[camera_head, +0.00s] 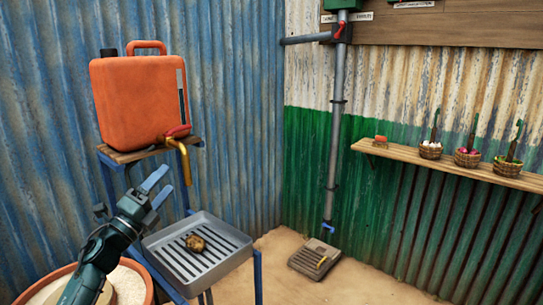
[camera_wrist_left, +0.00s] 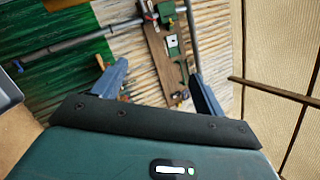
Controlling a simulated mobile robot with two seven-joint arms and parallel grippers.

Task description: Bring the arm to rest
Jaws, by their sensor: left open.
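My left arm comes in from the lower left of the head view. Its gripper (camera_head: 160,187) points up and to the right, with its two blue-grey fingers apart and nothing between them. It is in the air, in front of the orange jerrycan's stand and near the left back corner of the metal tray (camera_head: 243,240). In the left wrist view the two fingers of the gripper (camera_wrist_left: 158,88) stand apart with only the distant wall and boards behind them. My right gripper is not in view.
An orange jerrycan (camera_head: 137,100) with a yellow tap (camera_head: 183,160) stands on a wooden-topped stand. A brown lump (camera_head: 195,243) lies in the ribbed tray. An orange basin (camera_head: 135,278) with pale contents is at lower left. A shelf (camera_head: 450,164) with small baskets is at right.

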